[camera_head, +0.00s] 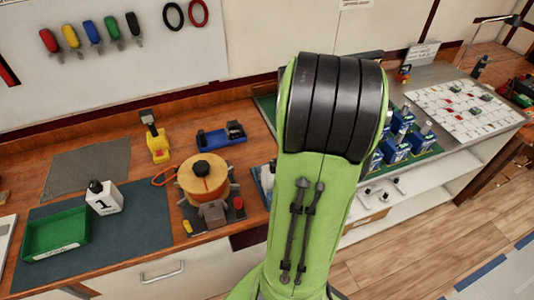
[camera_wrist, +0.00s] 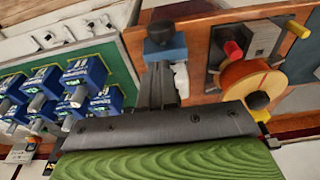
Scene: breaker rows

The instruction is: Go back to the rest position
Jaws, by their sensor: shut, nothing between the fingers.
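My gripper (camera_wrist: 160,75) shows in the wrist view as dark grey fingers, pressed together and empty. In the head view my green arm with its black joint fills the middle and hides my gripper. Blue breakers (camera_head: 396,148) with grey levers stand in rows on a green board (camera_head: 430,155), right of my arm. They also show at the left of the wrist view (camera_wrist: 85,75). Beyond my fingertips in the wrist view is a blue block with a black knob (camera_wrist: 160,33); I cannot tell its exact distance from the fingers.
On the wooden bench (camera_head: 115,165) at left are a green tray (camera_head: 55,235), a white bottle (camera_head: 104,197), a yellow tool (camera_head: 158,148), a blue holder (camera_head: 221,135) and an orange round device (camera_head: 203,180). A white board (camera_head: 460,110) lies at right. Open floor (camera_head: 430,235) is at lower right.

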